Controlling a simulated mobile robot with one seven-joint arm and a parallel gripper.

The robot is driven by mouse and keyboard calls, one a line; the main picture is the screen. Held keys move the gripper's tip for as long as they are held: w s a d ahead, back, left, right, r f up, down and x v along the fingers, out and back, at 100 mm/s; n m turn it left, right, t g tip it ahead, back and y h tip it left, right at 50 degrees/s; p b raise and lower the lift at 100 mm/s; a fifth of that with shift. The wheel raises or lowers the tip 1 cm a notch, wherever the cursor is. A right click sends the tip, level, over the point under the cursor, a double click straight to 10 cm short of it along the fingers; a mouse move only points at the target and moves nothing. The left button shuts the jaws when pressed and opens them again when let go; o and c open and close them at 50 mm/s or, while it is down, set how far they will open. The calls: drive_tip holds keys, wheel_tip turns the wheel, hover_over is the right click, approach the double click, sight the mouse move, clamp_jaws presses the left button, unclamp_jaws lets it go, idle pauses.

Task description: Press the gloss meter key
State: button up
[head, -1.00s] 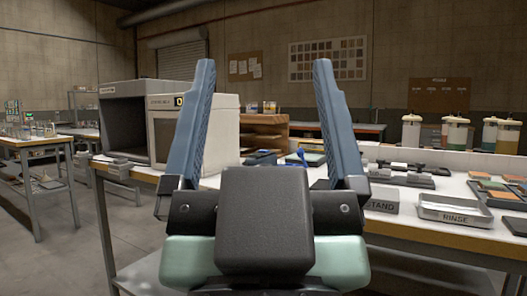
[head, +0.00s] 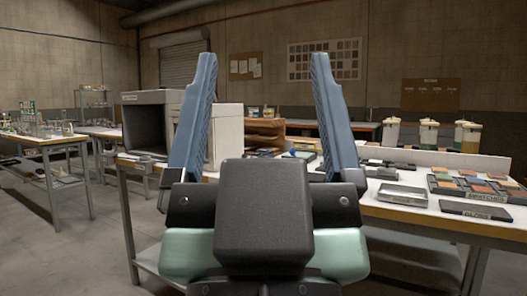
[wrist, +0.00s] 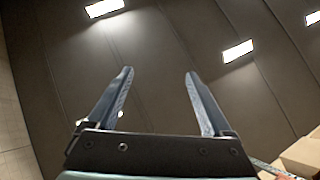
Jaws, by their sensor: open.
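My gripper (head: 262,56) is raised upright in front of the head camera, its two blue-grey fingers spread wide with nothing between them. It also shows open and empty in the wrist view (wrist: 159,73), against the ceiling. At the right end of the long white table lies a dark flat pad (head: 475,210) with a front label that seems to read GLOSS. My gripper is well to the left of it and apart from it. I cannot make out a gloss meter or its key; small dark items on the table are partly hidden by my gripper.
The long table (head: 415,221) crosses in front of me. Another table (head: 45,140) stands far left. Open floor lies at left.

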drive_tip(key=shift+s, duration=0.1)
clamp_jaws()
idle(1.3)
